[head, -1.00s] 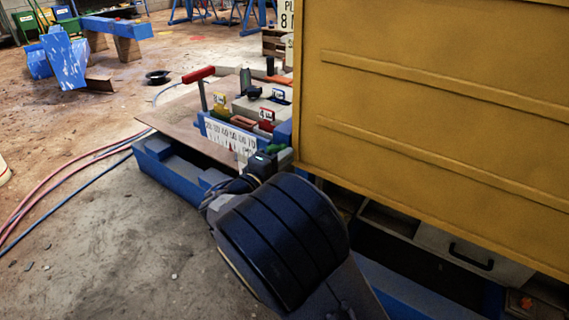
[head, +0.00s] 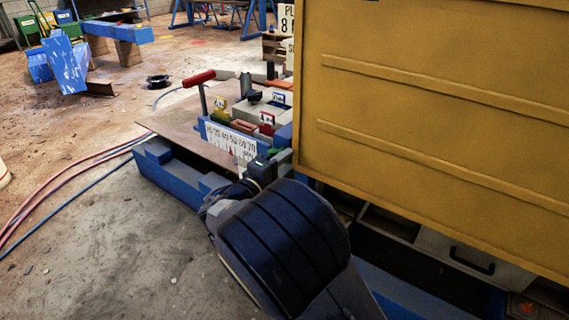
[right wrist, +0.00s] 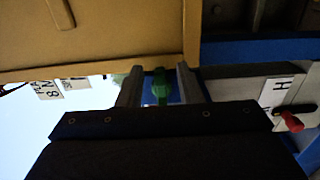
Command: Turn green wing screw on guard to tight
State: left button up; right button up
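The green wing screw (right wrist: 160,87) shows in the right wrist view, at the lower edge of the yellow guard (right wrist: 100,40). My right gripper (right wrist: 159,88) is open, with one grey finger on each side of the screw and a gap on both sides. In the head view the right gripper (head: 272,160) is at the guard's lower left corner, mostly hidden behind my own dark wrist. A small green part (head: 274,152) shows there, but I cannot tell if it is the screw. The yellow guard (head: 430,120) fills the right of that view. My left gripper is not in view.
A white scale plate (head: 231,141) with a red pointer and a red-handled lever (head: 199,78) stand left of the guard. Coloured tagged parts sit behind the plate. Hoses (head: 70,172) lie on the floor at left. A red knob (right wrist: 291,121) is at right in the wrist view.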

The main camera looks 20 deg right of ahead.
jog(key=p+v, duration=0.2)
jog(key=v, duration=0.5)
jog(key=shift+s+a, duration=0.2)
jog(key=shift+a, duration=0.1)
jog(key=s+d+f+m+g+y, duration=0.2)
jog(key=s+d+f+g+y, duration=0.25)
jog(key=s+d, duration=0.2)
jog(key=s+d+f+m+g+y, duration=0.35)
jog(key=s+d+g, duration=0.2)
jog(key=d, duration=0.25)
jog(key=s+a+r+m+t+y, duration=0.1)
jog(key=s+a+m+t+y, duration=0.1)
jog(key=s+y, duration=0.45)
jog(key=s+a+r+m+t+y, duration=0.2)
jog(key=s+a+y, duration=0.1)
jog(key=s, duration=0.6)
notch_tip(320, 180, up, 34)
jog(key=p, duration=3.4)
jog(key=shift+t, duration=0.3)
